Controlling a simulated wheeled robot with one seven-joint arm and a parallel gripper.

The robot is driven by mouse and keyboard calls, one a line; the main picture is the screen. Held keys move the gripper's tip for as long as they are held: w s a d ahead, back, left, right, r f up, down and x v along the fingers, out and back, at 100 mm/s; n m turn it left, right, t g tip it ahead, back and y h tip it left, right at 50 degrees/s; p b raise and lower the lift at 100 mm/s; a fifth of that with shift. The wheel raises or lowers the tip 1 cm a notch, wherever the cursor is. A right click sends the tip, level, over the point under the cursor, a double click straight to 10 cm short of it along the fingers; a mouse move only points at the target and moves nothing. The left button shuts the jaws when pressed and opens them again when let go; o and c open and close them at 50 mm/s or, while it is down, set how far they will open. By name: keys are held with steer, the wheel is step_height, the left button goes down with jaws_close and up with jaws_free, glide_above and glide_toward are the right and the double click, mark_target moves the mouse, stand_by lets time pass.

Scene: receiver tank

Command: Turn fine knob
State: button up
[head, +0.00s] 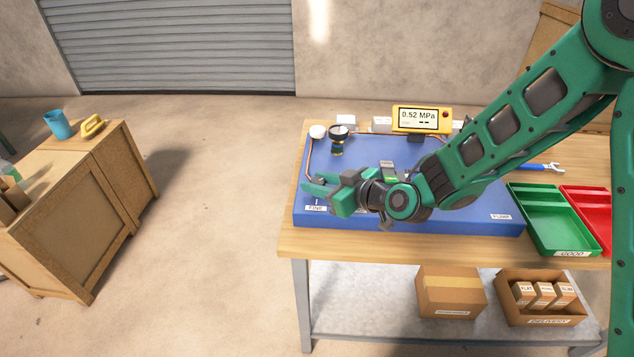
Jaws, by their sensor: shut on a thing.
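My gripper (318,187) is low over the left front part of the blue panel (462,212), with its fingers pointing left. It is shut on the fine knob, right behind the FINE label (315,208). The knob itself is hidden by the fingers, so its angle cannot be told. The yellow gauge (421,119) at the back of the panel reads 0.52 MPa. A black and brass fitting (338,138) stands upright at the back left of the panel, apart from my gripper.
My arm crosses the panel's right half and hides part of it. A wrench (546,168), a green tray (552,218) and a red tray (590,210) lie to the right. Cardboard boxes (449,292) sit on the shelf below. A wooden cabinet (70,225) stands left across open floor.

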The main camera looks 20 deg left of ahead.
steer(key=shift+d, duration=0.15)
steer(key=o, duration=1)
steer(key=shift+r, duration=0.1)
steer(key=v, duration=1)
steer(key=shift+s+d, duration=0.15)
steer(key=shift+d, duration=0.15)
